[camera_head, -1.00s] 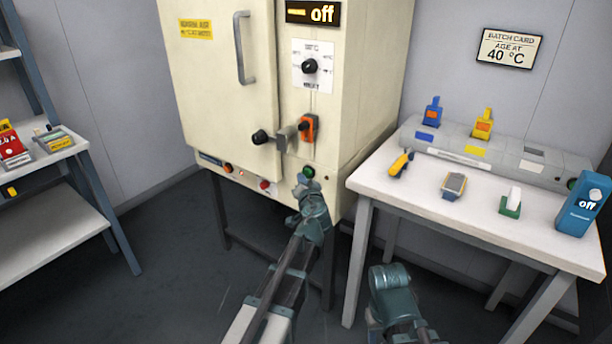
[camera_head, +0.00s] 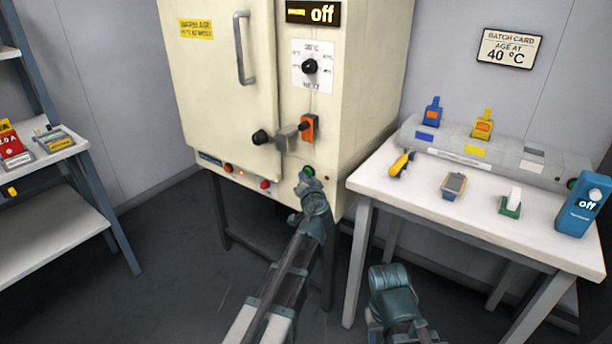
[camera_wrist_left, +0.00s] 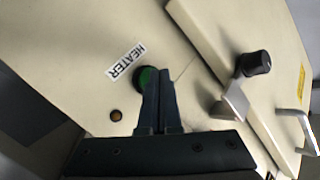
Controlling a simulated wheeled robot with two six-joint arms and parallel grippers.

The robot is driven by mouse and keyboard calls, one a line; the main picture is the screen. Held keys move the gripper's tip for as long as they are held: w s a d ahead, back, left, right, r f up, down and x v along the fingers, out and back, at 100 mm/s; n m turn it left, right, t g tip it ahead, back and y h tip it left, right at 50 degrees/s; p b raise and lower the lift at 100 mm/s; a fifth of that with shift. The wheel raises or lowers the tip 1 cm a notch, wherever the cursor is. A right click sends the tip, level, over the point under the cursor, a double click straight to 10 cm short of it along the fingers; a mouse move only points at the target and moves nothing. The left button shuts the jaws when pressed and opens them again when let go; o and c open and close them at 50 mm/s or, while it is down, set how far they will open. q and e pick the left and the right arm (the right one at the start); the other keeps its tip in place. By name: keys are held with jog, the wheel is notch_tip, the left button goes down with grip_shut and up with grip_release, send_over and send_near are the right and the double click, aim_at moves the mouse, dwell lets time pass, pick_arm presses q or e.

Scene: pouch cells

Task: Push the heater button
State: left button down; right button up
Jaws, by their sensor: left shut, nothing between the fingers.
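The green heater button (camera_head: 308,171) sits low on the front of the cream oven (camera_head: 235,110), below the orange switch. In the left wrist view the button (camera_wrist_left: 146,76) shows beside the HEATER label (camera_wrist_left: 125,60), partly hidden behind my fingertips. My left gripper (camera_head: 305,181) is shut and empty, its tips at or just in front of the button; I cannot tell whether they touch it. In the left wrist view the shut fingers (camera_wrist_left: 160,100) point at the button. The oven display (camera_head: 313,13) reads off. My right arm shows at the bottom, its fingers not visible.
An orange switch (camera_head: 309,129), a dark door latch knob (camera_head: 260,137) and a dial (camera_head: 310,66) are on the oven front. A red button (camera_head: 265,184) is left of the green one. A white table (camera_head: 440,205) with several devices stands right, a shelf (camera_head: 50,235) left.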

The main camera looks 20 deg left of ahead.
pick_arm(q)
jog(key=shift+w, duration=0.15)
dwell(0.3)
jog(key=shift+s+a, duration=0.15)
jog(key=shift+s, duration=0.5)
jog(key=s, duration=0.1)
jog(key=s+a, duration=0.1)
jog(key=s, duration=0.1)
jog(key=s+a, duration=0.1)
jog(key=s, duration=0.1)
jog(key=shift+s, duration=0.25)
dwell(0.4)
